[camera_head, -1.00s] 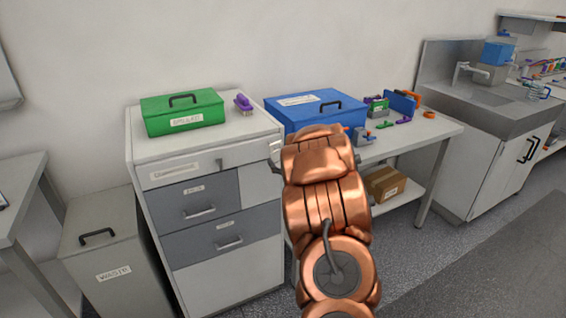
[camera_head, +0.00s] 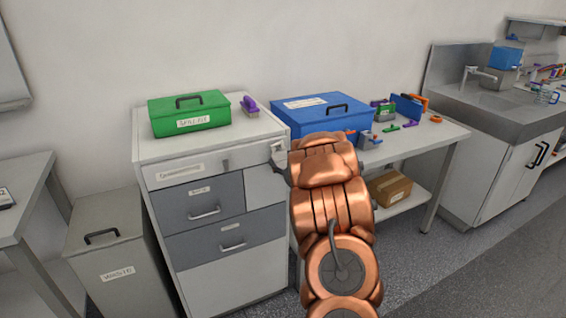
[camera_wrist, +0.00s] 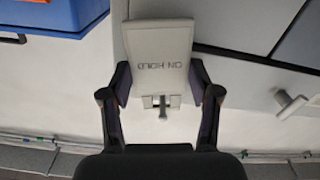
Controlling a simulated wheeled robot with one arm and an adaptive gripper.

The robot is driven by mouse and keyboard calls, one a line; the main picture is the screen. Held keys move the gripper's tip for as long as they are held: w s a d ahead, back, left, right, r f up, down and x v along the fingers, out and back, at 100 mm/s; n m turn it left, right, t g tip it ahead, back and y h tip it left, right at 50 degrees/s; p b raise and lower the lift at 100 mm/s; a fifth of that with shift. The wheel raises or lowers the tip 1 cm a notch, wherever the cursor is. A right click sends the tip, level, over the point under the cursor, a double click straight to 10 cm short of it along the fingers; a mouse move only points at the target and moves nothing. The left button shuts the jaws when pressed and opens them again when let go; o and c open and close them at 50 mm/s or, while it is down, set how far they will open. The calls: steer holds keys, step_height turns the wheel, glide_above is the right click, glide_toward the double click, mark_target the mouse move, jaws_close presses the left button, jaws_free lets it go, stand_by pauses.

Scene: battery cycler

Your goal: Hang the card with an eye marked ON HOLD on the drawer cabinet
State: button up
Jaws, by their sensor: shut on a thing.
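My gripper (camera_wrist: 160,98) is shut on a pale card (camera_wrist: 160,45) marked ON HOLD, with a finger at each side. The lettering appears upside down in the wrist view. A small opening and a short grey peg show at the card's lower end; I cannot tell whether the peg passes through the eye. In the head view, my arm hides most of the gripper, and a bit of the card (camera_head: 278,150) shows at the drawer cabinet's upper right.
A green box (camera_head: 190,112) and a purple-handled tool (camera_head: 250,106) stand on the cabinet. A blue box (camera_head: 320,113) stands on the bench to its right. A waste bin (camera_head: 117,270) stands left of the cabinet. A cardboard box (camera_head: 389,188) sits on the bench's lower shelf.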

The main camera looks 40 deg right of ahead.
stand_by(0.4)
steer(key=o, duration=0.9)
steer(key=shift+o, duration=0.2)
steer(key=v, duration=1.2)
